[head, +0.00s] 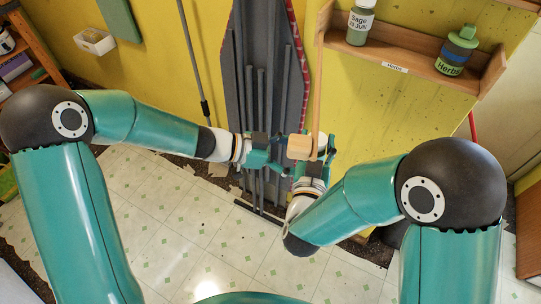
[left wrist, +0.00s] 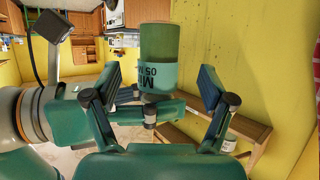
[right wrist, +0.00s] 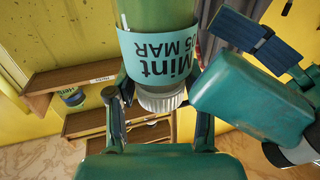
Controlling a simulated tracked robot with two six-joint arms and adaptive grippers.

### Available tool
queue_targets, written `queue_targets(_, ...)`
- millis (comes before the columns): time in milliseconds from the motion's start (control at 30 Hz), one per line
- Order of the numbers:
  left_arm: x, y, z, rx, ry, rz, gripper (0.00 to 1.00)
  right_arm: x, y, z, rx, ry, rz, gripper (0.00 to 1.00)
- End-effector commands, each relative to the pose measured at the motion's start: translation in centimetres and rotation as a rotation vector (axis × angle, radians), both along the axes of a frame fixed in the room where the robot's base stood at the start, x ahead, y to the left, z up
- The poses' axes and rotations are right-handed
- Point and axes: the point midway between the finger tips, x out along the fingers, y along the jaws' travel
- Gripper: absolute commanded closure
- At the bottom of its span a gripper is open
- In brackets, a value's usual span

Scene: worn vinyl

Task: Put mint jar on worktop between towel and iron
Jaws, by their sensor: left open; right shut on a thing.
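The mint jar (right wrist: 160,45) is green with a teal "Mint 05 MAR" label and a ribbed whitish lid. It appears upside down in the right wrist view. My right gripper (right wrist: 158,100) is shut on it, one finger on each side near the lid. The jar (left wrist: 160,45) also shows in the left wrist view, between and beyond the fingers of my left gripper (left wrist: 160,80), which is open. In the head view my left gripper (head: 268,157) is close to my right gripper (head: 308,160). The towel and iron cannot be made out.
A wooden wall shelf (head: 400,62) at upper right holds a sage jar (head: 360,22) and a herbs jar (head: 457,50). A grey ironing board (head: 266,75) stands against the yellow wall behind my grippers. The tiled floor (head: 185,225) below is mostly clear.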

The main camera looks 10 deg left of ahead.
Motion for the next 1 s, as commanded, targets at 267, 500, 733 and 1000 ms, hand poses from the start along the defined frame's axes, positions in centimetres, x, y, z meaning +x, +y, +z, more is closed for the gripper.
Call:
queue_targets(267,1.4,-3.9,0.0,0.000,0.000,-0.002,0.17,0.0,0.0,0.0,0.000,-0.001,0.000,1.00)
queue_targets(500,1.8,-4.8,-0.5,0.000,0.000,0.000,0.17,0.0,0.0,0.0,0.000,-0.001,0.000,1.00)
queue_targets(733,1.8,-4.8,-0.5,0.000,0.000,0.000,0.19,0.0,0.0,0.0,0.000,-0.001,0.000,1.00)
queue_targets(1000,1.8,-4.8,-0.5,0.000,0.000,0.001,0.64,0.0,0.0,0.0,0.000,-0.001,0.000,1.00)
